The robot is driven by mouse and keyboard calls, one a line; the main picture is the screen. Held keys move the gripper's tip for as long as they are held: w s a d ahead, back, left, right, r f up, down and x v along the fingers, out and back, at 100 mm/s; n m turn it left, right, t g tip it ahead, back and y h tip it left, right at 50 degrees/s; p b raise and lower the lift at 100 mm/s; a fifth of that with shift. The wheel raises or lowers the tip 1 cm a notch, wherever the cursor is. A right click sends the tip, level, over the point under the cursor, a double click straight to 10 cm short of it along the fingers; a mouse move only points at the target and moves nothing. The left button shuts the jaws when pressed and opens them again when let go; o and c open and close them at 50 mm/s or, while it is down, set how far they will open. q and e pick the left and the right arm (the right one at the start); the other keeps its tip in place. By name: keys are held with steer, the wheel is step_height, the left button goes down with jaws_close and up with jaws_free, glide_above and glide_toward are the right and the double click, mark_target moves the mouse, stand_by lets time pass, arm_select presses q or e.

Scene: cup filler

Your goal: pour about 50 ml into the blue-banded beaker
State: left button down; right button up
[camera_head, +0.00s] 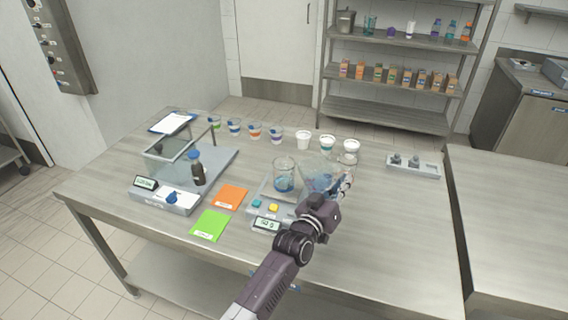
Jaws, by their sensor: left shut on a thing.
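A clear glass beaker (284,174) with blue in its lower half stands upright on the small scale (266,205). I cannot tell how much of that blue is band and how much is liquid. My left gripper (338,193) is shut on a clear vessel (318,176) with bluish contents, just right of the beaker. The vessel looks tilted toward the beaker, and its near side is partly hidden by my gripper. I cannot tell whether liquid is flowing. The scale's display (266,224) is lit, but its digits are too small to read surely. My right gripper is not in view.
Orange (230,197) and green (209,225) cards lie left of the scale. Colour-banded cups (255,131) and white-topped cups (303,140) line the back. The table's right front is clear.

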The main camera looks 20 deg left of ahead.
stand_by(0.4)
arm_select(q)
steer(key=shift+s+d+f+m+b, duration=0.15)
steer(key=shift+d+f+m+b, duration=0.2)
steer(key=shift+d+f+m, duration=0.3)
steer(key=shift+s+d+f+m+b, duration=0.1)
steer(key=shift+d+f+m+b, duration=0.3)
steer(key=shift+f+m, duration=0.5)
steer(key=shift+s+d+f+m+b, duration=0.15)
steer(key=shift+d+f+m+b, duration=0.15)
steer(key=shift+d+f+m, duration=0.45)
steer(key=shift+a+r, duration=0.2)
steer(key=shift+a, duration=0.05)
